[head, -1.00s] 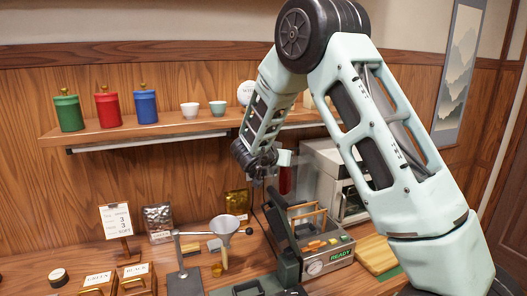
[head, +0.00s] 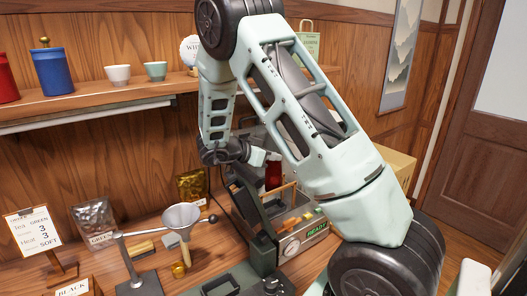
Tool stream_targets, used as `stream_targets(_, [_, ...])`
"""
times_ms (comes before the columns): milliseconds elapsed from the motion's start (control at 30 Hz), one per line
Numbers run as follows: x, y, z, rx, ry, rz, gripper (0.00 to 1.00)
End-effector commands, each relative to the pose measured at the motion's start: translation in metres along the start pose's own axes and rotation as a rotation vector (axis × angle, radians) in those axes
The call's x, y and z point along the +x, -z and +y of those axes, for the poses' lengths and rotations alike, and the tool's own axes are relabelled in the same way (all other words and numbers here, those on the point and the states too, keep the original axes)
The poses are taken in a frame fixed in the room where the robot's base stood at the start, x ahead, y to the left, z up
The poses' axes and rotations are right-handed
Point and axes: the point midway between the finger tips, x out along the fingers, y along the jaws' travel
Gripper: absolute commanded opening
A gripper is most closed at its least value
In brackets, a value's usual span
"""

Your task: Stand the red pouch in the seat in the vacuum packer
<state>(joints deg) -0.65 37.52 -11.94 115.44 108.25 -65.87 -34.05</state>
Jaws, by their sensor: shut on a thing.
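The red pouch (head: 273,174) hangs upright in my gripper (head: 263,159), which is shut on it; the fingertips are small and partly hidden. The vacuum packer (head: 303,243) stands on the counter below, its front showing a green READY display and a round gauge. Its dark lid (head: 250,208) is raised at the left. The pouch shows above the rear of the packer, apparently clear of it. The seat inside is not clearly visible, partly hidden by the lid and an orange bar.
A funnel (head: 182,217) on a stand is left of the packer. A gold pouch (head: 192,184) and a silver pouch (head: 96,221) stand at the back. An order card (head: 34,231) stands at the left. The shelf (head: 90,109) holds canisters and cups. A tan box (head: 397,164) is at the right.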

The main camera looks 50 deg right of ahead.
Motion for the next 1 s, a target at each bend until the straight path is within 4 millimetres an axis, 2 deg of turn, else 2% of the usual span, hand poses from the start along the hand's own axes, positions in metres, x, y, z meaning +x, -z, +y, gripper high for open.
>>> stream_targets(367, [0.008,-0.018,0.002,0.006,-0.013,-0.001,0.0])
stream_targets(1000, [0.029,-0.069,0.0,0.004,-0.013,-0.001,0.0])
